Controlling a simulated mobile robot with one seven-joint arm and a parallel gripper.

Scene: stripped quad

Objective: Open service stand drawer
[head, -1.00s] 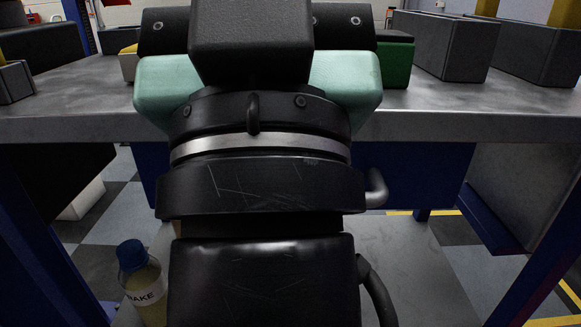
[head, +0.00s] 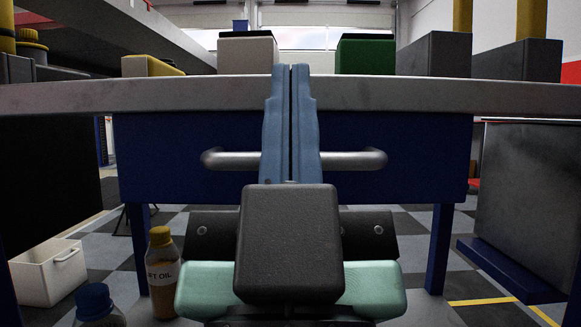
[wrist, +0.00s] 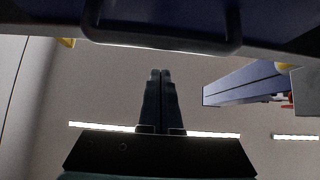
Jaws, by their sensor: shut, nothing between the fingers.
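The blue service stand drawer (head: 160,185) hangs under the grey tabletop (head: 130,95) and looks shut. Its silver bar handle (head: 232,159) runs across the front; the middle of the bar is hidden behind my fingers. My gripper (head: 290,70) points upward in front of the drawer, its two blue-grey fingers together and empty. In the wrist view my gripper (wrist: 161,72) is below the handle (wrist: 165,48) in the picture, with a gap between them. I cannot tell from the head view how far the fingers are from the bar.
Boxes, including a green one (head: 365,55), stand on the tabletop. Blue legs (head: 438,250) flank the space under the drawer.

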